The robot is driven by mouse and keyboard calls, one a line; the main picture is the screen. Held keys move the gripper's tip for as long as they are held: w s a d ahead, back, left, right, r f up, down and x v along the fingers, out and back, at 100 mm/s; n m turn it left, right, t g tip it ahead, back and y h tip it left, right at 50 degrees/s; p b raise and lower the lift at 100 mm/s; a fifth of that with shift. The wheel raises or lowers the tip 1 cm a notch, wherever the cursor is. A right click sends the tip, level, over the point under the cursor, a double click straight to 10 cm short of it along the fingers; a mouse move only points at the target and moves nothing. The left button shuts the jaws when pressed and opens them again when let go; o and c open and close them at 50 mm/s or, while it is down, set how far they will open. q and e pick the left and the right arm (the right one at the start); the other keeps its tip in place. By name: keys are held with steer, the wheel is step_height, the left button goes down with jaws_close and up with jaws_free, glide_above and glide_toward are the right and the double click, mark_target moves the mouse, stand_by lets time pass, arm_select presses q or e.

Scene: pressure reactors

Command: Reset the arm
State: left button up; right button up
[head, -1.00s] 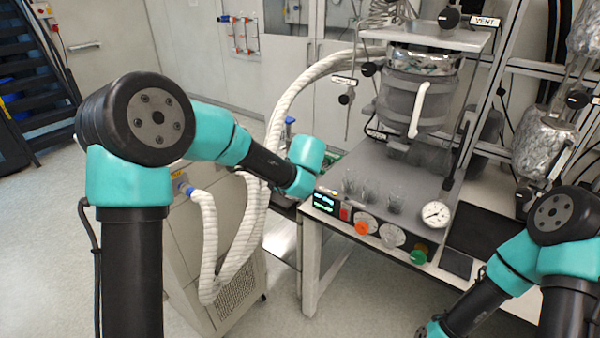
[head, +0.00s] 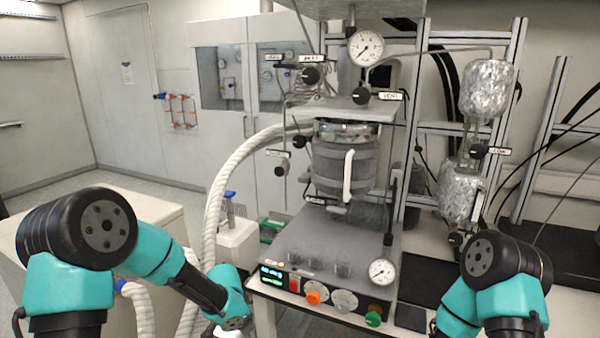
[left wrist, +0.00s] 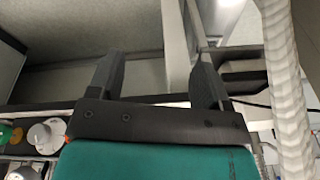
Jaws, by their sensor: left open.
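My left arm comes in from the left in the head view, and its teal wrist end hangs in front of the left part of the reactor bench, near the control panel (head: 318,297). The left gripper (left wrist: 155,80) shows in the left wrist view with its two dark fingers wide apart and nothing between them. My right arm is bent at the right of the head view, in front of the bench; its gripper is out of the picture. The grey jacketed reactor vessel (head: 335,165) stands upright at the back of the bench, apart from both arms.
A pressure gauge (head: 382,272), an orange knob (head: 313,298) and a green knob (head: 373,319) sit on the bench front. Small glass beakers (head: 312,262) stand on its top. A white corrugated hose (head: 218,190) runs beside my left arm. Foil-wrapped vessels (head: 488,90) hang at the right.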

arm_select(q)
steer(key=s+a+f+n+h, duration=0.1)
steer(key=s+f+n, duration=0.3)
steer(key=s+f, duration=0.5)
steer(key=s+a+f+n+g+h, duration=0.1)
steer(key=s+f+n, duration=0.4)
steer(key=s, duration=1)
step_height(320, 180, down, 4)
steer(key=shift+s+a+r+g+h, duration=0.15)
steer(key=shift+a+g+h, duration=0.25)
steer(key=shift+a, duration=0.5)
